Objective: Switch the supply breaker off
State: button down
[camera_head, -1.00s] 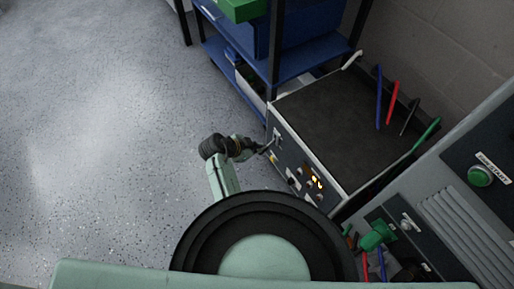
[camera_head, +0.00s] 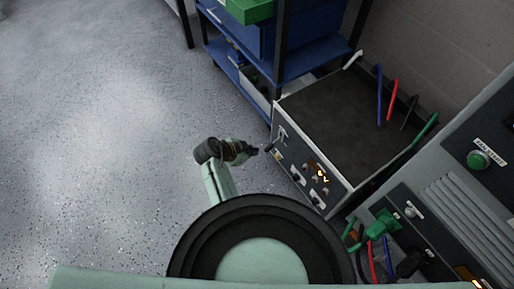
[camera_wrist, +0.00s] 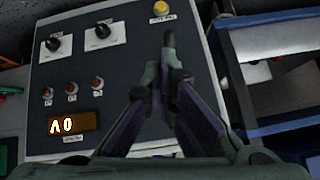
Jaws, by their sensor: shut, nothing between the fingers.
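The supply unit (camera_head: 345,120) is a box with a dark top and a grey front panel. A small switch on a pale plate (camera_head: 282,133), which looks like the breaker, sits at the upper left end of that panel. Whether it is on or off is too small to tell. My gripper (camera_head: 256,151) is shut and empty, just left of the panel and below the switch. In the wrist view my gripper (camera_wrist: 168,42) points across the panel, and the switch cannot be made out there.
The panel also bears two black knobs (camera_wrist: 103,31), a yellow button (camera_wrist: 160,8), several orange-brown round fittings and a lit display (camera_wrist: 74,124). A blue shelf (camera_head: 310,55) stands behind. A grey cabinet with a green button (camera_head: 479,159) and cables is at right. Floor at left is clear.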

jog(key=s+a+f+b, duration=0.1)
jog(key=s+a+f, duration=0.1)
jog(key=s+a, duration=0.1)
jog(key=shift+s+a+f, duration=0.35)
jog(key=shift+a, duration=0.45)
